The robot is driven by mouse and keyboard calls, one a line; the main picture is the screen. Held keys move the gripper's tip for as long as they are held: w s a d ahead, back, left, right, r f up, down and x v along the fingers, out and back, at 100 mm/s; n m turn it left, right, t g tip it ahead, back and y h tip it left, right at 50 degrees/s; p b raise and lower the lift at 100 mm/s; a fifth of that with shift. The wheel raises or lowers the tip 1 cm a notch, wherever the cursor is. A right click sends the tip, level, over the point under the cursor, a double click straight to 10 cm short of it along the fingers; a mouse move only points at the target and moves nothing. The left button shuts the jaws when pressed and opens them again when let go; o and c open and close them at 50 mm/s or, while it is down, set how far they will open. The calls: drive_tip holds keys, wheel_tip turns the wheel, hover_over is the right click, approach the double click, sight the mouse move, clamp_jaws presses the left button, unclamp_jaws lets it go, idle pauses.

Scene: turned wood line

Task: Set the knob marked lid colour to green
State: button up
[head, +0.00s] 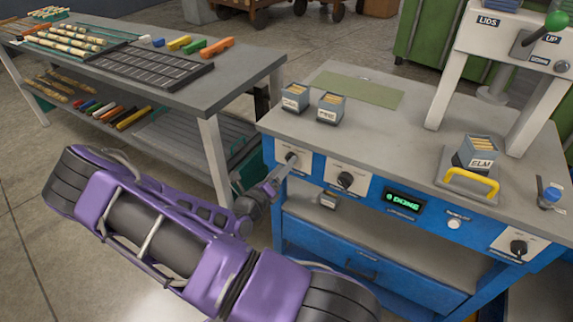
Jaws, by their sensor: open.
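Three dark knobs on pale plates sit along the blue front of the workbench: a left knob (291,157), a middle knob (345,180) and a right knob (518,247). Their labels are too small to read, so I cannot tell which is marked lid colour or where each points. My gripper (284,172) is at the left knob, its fingertips close beside or around it. I cannot tell whether they touch it. The jaws are open. My purple arm reaches in from the lower left.
A green-lit display (404,202) reading DONE and a white button (454,222) share the panel. A yellow handle (472,182), an ELM box (476,155) and a LIDS press (495,55) stand above. A grey table (235,85) with coloured blocks stands left.

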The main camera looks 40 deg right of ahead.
drive_tip(key=shift+x, duration=1.05)
clamp_jaws()
